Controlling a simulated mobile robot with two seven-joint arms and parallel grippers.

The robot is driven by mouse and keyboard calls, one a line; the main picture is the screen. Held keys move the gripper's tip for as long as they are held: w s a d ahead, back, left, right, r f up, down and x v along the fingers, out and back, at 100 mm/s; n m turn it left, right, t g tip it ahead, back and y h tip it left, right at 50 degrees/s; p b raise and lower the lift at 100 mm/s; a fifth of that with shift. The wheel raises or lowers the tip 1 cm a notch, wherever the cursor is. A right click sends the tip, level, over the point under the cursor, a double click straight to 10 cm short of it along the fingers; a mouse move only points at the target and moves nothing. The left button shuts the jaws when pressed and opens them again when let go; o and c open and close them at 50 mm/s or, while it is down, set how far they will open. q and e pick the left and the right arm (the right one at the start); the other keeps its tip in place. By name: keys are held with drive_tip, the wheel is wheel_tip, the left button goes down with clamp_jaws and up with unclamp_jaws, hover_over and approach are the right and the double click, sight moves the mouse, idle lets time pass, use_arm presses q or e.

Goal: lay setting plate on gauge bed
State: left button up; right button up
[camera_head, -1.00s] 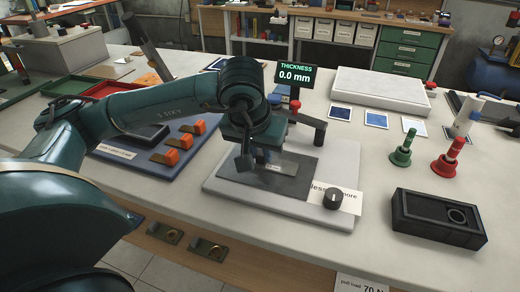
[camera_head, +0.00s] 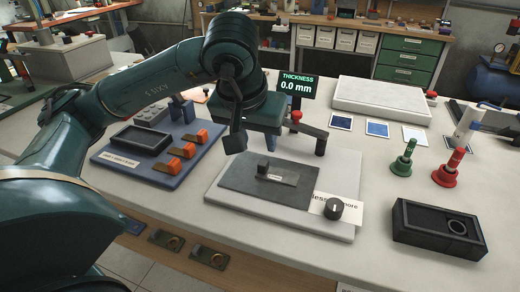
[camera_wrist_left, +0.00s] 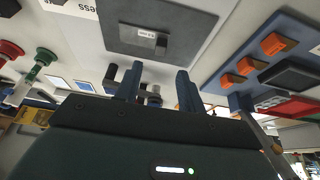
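The setting plate (camera_head: 290,175) is a small dark plate with a pale label and a black knob (camera_head: 263,166) standing at its left end. It lies flat on the dark grey gauge bed (camera_head: 240,178), which sits on a white base. The plate and knob also show in the left wrist view (camera_wrist_left: 148,35). My left gripper (camera_head: 237,140) is above and behind the bed, clear of the plate. In the left wrist view its two fingers (camera_wrist_left: 157,85) stand apart with nothing between them. My right gripper is not in view.
A thickness display (camera_head: 295,85) reads 0.0 mm behind the bed, near a red-knobbed lever (camera_head: 310,130). A "less/more" dial (camera_head: 333,208) is on the base's front right. A blue panel with orange switches (camera_head: 188,150) is left; a black box (camera_head: 438,228) is right.

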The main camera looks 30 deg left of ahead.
use_arm(q)
drive_tip(key=shift+v, duration=1.9)
